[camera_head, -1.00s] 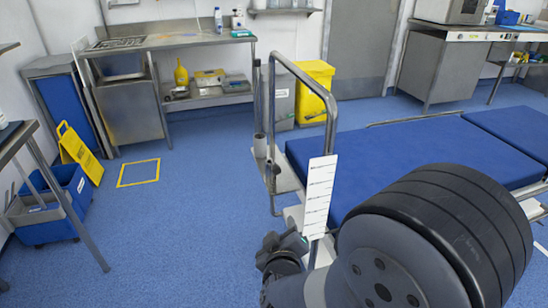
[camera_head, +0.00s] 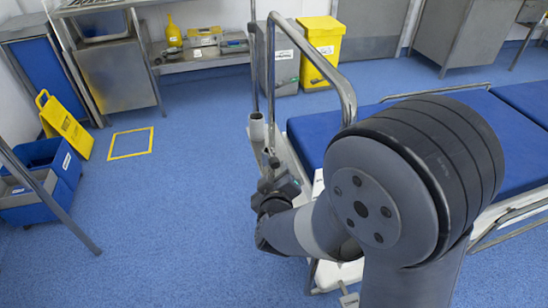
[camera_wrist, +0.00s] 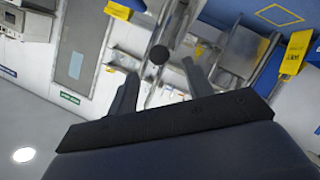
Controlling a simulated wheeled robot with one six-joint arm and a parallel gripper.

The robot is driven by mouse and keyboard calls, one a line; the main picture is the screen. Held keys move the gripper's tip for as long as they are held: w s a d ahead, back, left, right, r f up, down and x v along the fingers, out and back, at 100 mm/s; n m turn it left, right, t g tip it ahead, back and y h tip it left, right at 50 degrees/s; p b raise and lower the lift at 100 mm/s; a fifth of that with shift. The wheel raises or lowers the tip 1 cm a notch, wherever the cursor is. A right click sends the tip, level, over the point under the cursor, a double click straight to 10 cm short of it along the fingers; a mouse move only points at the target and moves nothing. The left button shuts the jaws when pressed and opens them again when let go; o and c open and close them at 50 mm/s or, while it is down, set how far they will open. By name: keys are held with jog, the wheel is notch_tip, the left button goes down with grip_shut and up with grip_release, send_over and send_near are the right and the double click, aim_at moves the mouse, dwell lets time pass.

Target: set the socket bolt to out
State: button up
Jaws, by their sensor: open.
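The operating table with blue pads (camera_head: 308,138) stands at right in the head view, with a curved metal rail (camera_head: 342,88) at its near end. My gripper (camera_head: 277,190) is beside the table's end, below the rail, partly hidden by my arm. In the wrist view, the two fingers of my gripper (camera_wrist: 160,82) are spread apart with nothing held. A dark round knob (camera_wrist: 158,54) shows just beyond and between the fingertips, apart from them. It may be the socket bolt, but I cannot tell for sure. Its position in or out cannot be told.
A yellow bin (camera_head: 321,52) stands behind the table end. A yellow floor sign (camera_head: 66,126) and a blue bucket cart (camera_head: 45,180) are at left. A steel bench (camera_head: 118,80) stands at the back left. The blue floor between the cart and the table is clear.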

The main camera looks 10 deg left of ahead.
aim_at(274, 160)
jog(key=b+x, duration=0.2)
jog(key=x, duration=0.7)
jog(key=shift+s, duration=0.1)
jog(key=shift+c, duration=0.3)
grip_shut()
